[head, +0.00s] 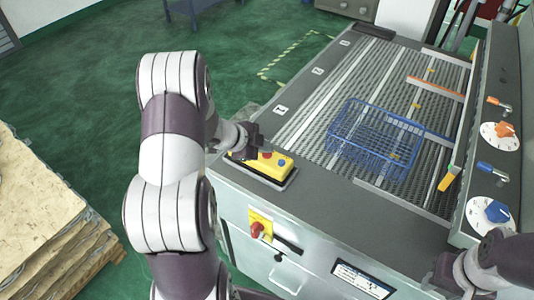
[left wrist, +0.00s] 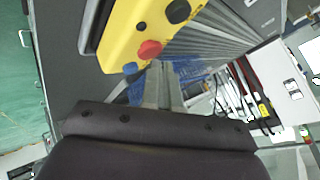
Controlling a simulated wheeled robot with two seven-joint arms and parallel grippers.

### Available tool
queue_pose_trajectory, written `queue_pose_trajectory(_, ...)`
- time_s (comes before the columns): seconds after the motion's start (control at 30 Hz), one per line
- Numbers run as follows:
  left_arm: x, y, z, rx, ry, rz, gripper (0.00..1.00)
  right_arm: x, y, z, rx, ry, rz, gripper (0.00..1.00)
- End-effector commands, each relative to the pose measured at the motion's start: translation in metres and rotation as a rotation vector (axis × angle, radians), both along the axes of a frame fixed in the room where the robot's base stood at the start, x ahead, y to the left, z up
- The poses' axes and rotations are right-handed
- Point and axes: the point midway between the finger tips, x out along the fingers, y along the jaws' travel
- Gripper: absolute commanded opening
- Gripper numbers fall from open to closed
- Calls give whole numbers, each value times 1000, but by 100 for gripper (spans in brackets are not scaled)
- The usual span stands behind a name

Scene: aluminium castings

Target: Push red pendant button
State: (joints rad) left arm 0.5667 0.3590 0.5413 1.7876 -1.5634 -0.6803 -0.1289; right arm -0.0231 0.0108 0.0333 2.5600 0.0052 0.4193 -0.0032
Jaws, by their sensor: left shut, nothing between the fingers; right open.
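The yellow pendant (head: 272,167) lies on a dark holder at the near left corner of the machine top. Its red button (left wrist: 149,49) shows clearly in the left wrist view, between a black button (left wrist: 178,11) and a blue button (left wrist: 130,68). My left gripper (head: 259,152) is shut and empty, close over the pendant in the head view, and partly covers it. In the left wrist view the left gripper's fingers (left wrist: 163,80) lie below the red button in the picture; contact cannot be told. My right gripper (head: 442,278) is open at the lower right, away from the pendant.
A blue wire basket (head: 378,138) stands on the ribbed machine bed. A yellow plate with a red knob (head: 257,229) is on the machine front. A control panel with dials (head: 499,136) rises at right. Stacked boards (head: 38,205) stand at left. Green floor (head: 90,80) is open behind.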

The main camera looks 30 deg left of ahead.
Motion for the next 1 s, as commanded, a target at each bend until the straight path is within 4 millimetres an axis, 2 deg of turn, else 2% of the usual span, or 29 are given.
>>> queue_pose_trajectory(1.0, 0, 0, -10, -1, 0, 1, 0, 0, 0, -5, 0, 0, 0, 43)
